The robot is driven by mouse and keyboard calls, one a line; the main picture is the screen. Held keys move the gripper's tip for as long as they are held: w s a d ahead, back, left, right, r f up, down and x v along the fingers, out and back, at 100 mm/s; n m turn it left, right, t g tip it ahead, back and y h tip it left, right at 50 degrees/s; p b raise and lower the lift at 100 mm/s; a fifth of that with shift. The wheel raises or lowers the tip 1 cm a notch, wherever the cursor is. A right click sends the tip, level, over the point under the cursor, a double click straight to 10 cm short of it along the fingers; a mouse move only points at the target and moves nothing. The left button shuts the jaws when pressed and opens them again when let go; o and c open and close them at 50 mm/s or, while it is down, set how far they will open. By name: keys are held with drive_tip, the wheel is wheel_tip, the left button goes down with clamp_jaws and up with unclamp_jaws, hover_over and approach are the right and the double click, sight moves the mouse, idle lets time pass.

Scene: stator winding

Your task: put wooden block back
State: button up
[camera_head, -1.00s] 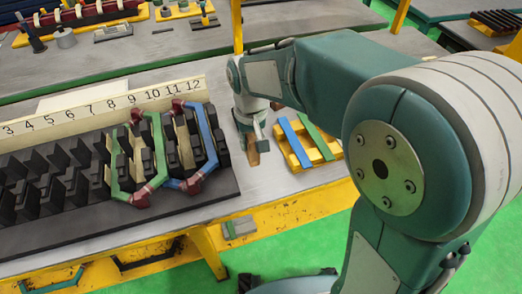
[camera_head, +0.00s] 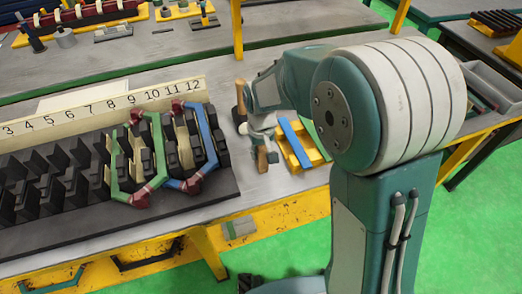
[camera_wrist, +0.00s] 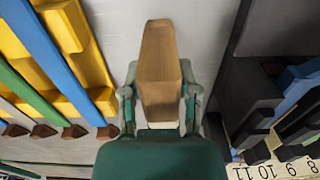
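The wooden block (camera_wrist: 160,62) is a tan, tapered piece. It stands between the two fingers of my gripper (camera_wrist: 160,100), which appear shut on it from both sides. In the head view the block (camera_head: 262,160) shows below my gripper (camera_head: 262,140), over the grey bench between the black stator and the yellow rack. Whether its lower end touches the bench, I cannot tell. The stator (camera_head: 60,228) carries green (camera_head: 113,165) and blue (camera_head: 208,140) coils near numbers 9 to 12.
The yellow rack (camera_head: 318,158) with blue and green strips is close on the right of my gripper. An upright brown wooden handle (camera_head: 240,98) stands behind it. The number board (camera_head: 100,105) runs behind the stator.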

drive_tip(key=shift+o, duration=1.1)
wheel_tip(320, 180, up, 12)
drive_tip(key=shift+r, duration=0.1)
drive_tip(key=s+d+r+m+t, duration=0.1)
drive_tip(key=s+d+r+t, duration=0.1)
drive_tip(key=s+d, duration=0.4)
drive_tip(key=s+d+r+m+t, duration=0.2)
drive_tip(key=s+d, duration=0.4)
drive_tip(key=s, duration=0.7)
drive_tip(key=shift+s+d+r+t, duration=0.15)
drive_tip(key=shift+d+r+t, duration=0.2)
drive_tip(key=shift+r+t, duration=0.35)
